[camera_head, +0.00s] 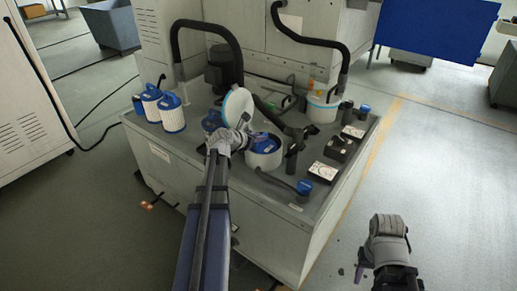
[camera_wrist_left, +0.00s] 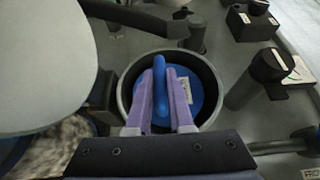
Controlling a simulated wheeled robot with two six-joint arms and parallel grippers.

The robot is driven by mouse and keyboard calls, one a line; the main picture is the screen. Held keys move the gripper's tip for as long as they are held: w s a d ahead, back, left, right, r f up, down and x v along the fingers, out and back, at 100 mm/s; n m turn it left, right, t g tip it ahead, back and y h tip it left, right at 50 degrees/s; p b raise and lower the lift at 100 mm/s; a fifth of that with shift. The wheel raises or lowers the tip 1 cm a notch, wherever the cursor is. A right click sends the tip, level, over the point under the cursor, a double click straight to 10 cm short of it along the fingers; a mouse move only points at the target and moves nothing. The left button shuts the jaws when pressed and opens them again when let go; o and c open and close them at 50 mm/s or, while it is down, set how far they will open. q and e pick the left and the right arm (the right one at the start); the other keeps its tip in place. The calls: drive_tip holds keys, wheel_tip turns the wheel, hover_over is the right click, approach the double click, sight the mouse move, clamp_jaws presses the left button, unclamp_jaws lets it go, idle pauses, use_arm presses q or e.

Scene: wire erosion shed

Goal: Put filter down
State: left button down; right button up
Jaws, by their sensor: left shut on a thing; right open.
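A blue-topped filter (camera_head: 265,141) sits inside a round white-walled housing (camera_head: 264,160) on the grey bench top. In the left wrist view the filter (camera_wrist_left: 204,88) is blue with a raised handle and a small white label, inside the dark rim of the housing (camera_wrist_left: 216,108). My left gripper (camera_head: 246,138) is shut on the filter's handle; its purple fingers (camera_wrist_left: 160,95) show on both sides of it. The lower part of the filter is hidden by the housing. My right gripper (camera_head: 384,262) is open and empty, off the bench at the lower right.
A pale round lid (camera_head: 238,104) stands tilted up beside the housing; it fills the upper left of the wrist view (camera_wrist_left: 40,65). Blue-and-white filters (camera_head: 172,115) stand at the bench's left edge. A second canister (camera_head: 322,108), hoses and small black boxes (camera_head: 322,172) are to the right.

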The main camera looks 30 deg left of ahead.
sight(259, 148)
use_arm(q)
wheel_tip(259, 148, down, 4)
drive_tip(key=b, duration=0.3)
drive_tip(key=shift+f+b, duration=0.1)
drive_tip(key=shift+b, duration=0.3)
drive_tip(key=c, duration=1.1)
unclamp_jaws()
drive_tip(key=shift+s+r, duration=0.2)
drive_tip(key=shift+r, duration=0.1)
drive_tip(key=shift+p+v, duration=3)
drive_tip(key=shift+v, duration=2.8)
